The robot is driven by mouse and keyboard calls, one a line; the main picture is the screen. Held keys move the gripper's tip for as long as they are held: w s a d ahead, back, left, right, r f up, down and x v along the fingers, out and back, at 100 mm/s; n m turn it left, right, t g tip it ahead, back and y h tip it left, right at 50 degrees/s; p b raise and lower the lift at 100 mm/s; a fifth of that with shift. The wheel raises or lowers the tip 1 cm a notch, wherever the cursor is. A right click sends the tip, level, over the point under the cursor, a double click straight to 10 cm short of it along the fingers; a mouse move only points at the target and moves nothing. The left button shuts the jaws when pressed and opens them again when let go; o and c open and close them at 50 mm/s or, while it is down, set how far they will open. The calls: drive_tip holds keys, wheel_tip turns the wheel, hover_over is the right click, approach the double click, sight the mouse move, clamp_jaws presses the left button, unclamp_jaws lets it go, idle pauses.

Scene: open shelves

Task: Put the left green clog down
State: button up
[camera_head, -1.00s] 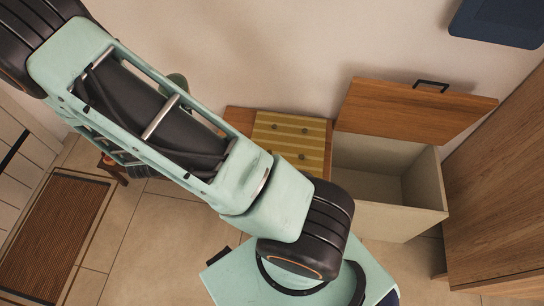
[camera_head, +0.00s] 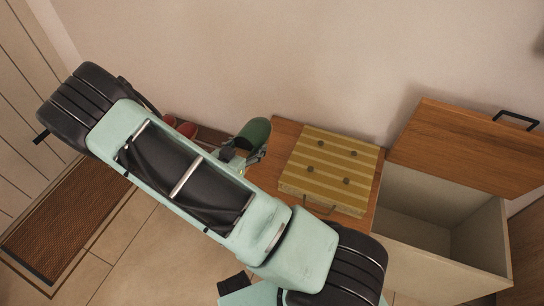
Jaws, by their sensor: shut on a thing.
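The green clog (camera_head: 255,132) is held up beside my arm, near the left end of a wooden bench (camera_head: 285,133). My gripper (camera_head: 238,153) is shut on it; my own arm partly hides the gripper and the clog's lower part. The clog appears tilted, and I cannot tell whether it touches anything.
A yellow striped cushion or box (camera_head: 330,170) lies on the bench top. To its right is an open, empty-looking compartment (camera_head: 430,220) with its wooden lid (camera_head: 465,150) raised. Red shoes (camera_head: 187,129) sit left of the bench. A brown doormat (camera_head: 70,220) lies by the door.

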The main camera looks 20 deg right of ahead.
drive_tip(key=b, duration=0.3)
hover_over(264, 157)
wheel_tip(264, 157, down, 7)
drive_tip(key=shift+a+r, duration=0.1)
drive_tip(key=shift+r, duration=0.05)
drive_tip(key=shift+f+b, duration=0.5)
drive_tip(key=shift+f, duration=1.1)
drive_tip(key=shift+f, duration=0.2)
drive_tip(key=o, duration=1.4)
